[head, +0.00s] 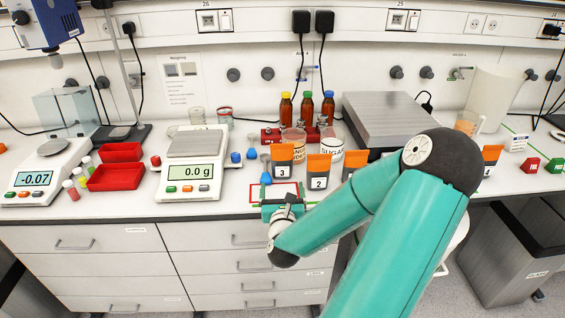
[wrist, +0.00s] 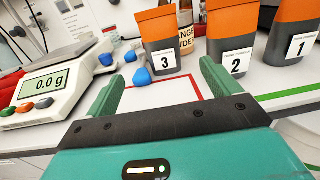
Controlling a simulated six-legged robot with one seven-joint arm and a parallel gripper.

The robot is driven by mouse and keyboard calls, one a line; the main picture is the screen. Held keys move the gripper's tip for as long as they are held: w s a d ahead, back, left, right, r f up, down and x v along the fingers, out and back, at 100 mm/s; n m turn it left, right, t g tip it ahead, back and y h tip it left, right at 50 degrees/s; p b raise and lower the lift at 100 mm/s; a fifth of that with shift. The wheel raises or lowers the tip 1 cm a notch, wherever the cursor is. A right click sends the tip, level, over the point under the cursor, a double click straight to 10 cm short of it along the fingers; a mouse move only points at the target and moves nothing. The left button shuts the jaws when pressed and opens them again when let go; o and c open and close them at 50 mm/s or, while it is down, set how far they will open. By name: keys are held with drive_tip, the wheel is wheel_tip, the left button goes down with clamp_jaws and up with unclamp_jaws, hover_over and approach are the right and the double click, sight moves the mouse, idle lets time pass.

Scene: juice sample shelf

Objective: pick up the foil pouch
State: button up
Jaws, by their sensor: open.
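Several grey foil pouches with orange tops stand upright in a row on the white bench. In the head view, pouch 3 (head: 283,169) stands just beyond my gripper (head: 283,203), with pouch 2 (head: 318,169) to its right. Another pouch (head: 348,170) is partly hidden by my arm, and one more (head: 490,157) shows right of my arm. In the wrist view, pouch 3 (wrist: 157,30) is ahead between the fingers, pouch 2 (wrist: 229,35) is beyond the right finger, and pouch 1 (wrist: 291,40) is farther right. My gripper (wrist: 161,72) is open and empty.
A red-outlined rectangle (wrist: 127,100) marks the bench below my gripper. A scale reading 0.0 g (head: 191,165) stands left, near red trays (head: 115,177). Brown bottles (head: 306,108) and a steel-topped device (head: 388,120) stand behind.

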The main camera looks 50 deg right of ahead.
sight(282, 164)
drive_tip(key=x, duration=0.8)
drive_tip(key=shift+w+d+f, duration=0.15)
drive_tip(key=shift+f, duration=0.05)
drive_tip(key=shift+d, duration=0.3)
drive_tip(key=shift+x, duration=0.8)
drive_tip(key=x, duration=0.4)
drive_tip(key=shift+d+f, duration=0.1)
drive_tip(key=shift+d, duration=0.05)
drive_tip(key=shift+w, duration=0.1)
drive_tip(key=shift+c, duration=0.4)
drive_tip(key=c, duration=1.1)
